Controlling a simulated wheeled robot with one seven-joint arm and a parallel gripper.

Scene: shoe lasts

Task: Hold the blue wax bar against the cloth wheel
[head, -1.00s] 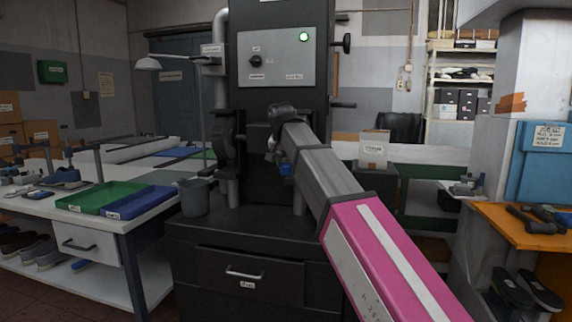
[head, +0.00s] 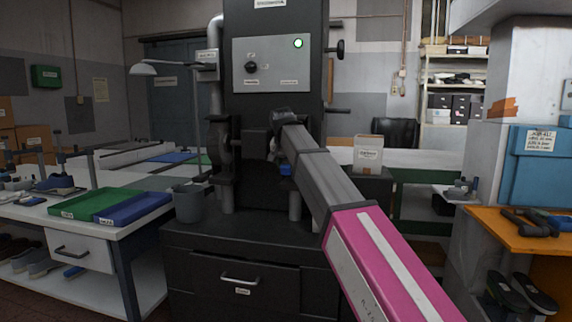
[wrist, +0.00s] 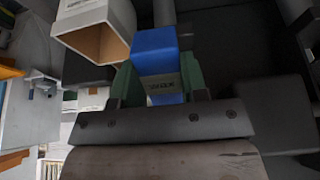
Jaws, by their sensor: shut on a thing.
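In the wrist view the bar stands out past the green finger pads. In the head view the bar (head: 286,169) is a small blue patch beside my arm, in front of the dark machine (head: 275,20). My arm hides most of the gripper there. A dark round part (head: 221,140) on the machine's left may be the cloth wheel, but I cannot tell. No contact between bar and wheel is visible.
A green lamp (head: 298,43) is lit on the machine's panel. A grey bin (head: 188,203) stands at left, near trays on a white table (head: 20,210). A pale open box (head: 368,153) stands right of my arm and shows close to the bar in the wrist view (wrist: 95,30).

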